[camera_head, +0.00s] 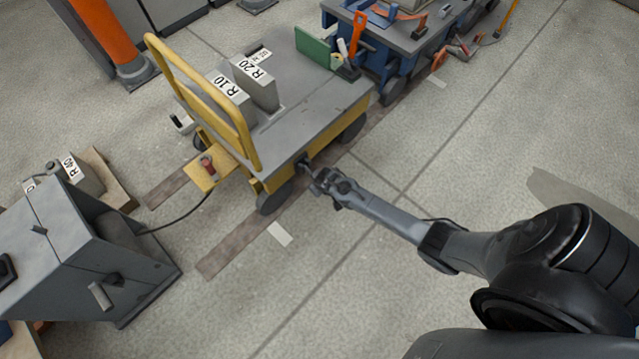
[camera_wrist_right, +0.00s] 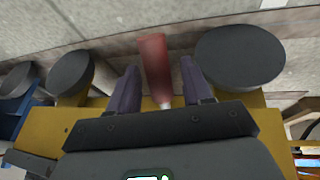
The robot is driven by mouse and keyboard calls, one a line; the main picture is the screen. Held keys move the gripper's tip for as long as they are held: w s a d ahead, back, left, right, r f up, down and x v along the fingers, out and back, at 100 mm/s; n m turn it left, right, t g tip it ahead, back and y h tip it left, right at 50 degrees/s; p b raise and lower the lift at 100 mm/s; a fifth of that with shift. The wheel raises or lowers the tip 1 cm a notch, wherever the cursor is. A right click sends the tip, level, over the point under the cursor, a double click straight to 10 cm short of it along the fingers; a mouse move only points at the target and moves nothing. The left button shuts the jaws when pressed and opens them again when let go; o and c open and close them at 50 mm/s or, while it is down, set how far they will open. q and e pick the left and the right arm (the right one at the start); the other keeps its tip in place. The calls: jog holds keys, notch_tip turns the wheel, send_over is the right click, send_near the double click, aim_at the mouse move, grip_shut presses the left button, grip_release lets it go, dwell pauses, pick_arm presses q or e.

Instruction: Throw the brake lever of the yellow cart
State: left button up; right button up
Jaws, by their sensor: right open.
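The yellow cart (camera_head: 310,125) stands on the floor with a grey deck and a yellow push handle. In the right wrist view its yellow side (camera_wrist_right: 45,130) shows between two dark wheels. The brake lever (camera_wrist_right: 155,62), a red grip on a pale stem, stands out from that side. My right gripper (camera_head: 322,181) is at the cart's long side between the wheels. In the right wrist view its fingers (camera_wrist_right: 160,72) are open, one on each side of the red grip, with gaps visible. The lever is hidden in the head view. My left gripper is not in view.
Grey blocks (camera_head: 256,84) marked with R numbers stand on the deck. A yellow bracket (camera_head: 226,160) with a red knob (camera_head: 207,165) sits at the handle end, near a cable from a grey cabinet (camera_head: 75,240). A blue cart (camera_head: 400,50) stands behind. Floor at right is clear.

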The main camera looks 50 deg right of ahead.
grip_shut()
dwell(0.3)
jog(key=r+g+p, duration=0.1)
jog(key=p, duration=0.1)
jog(key=r+g+p, duration=0.1)
jog(key=p, duration=0.2)
jog(key=shift+s+r, duration=0.3)
jog(key=shift+r+g+p, duration=0.2)
jog(key=shift+g+p, duration=0.4)
jog(key=shift+s+r+g+p, duration=0.1)
jog(key=shift+r+g+p, duration=0.25)
jog(key=shift+g, duration=0.35)
jog(key=shift+s+r+n+g, duration=0.15)
jog(key=shift+r+n+g, duration=0.4)
jog(key=shift+g, duration=0.55)
jog(key=shift+r, duration=0.1)
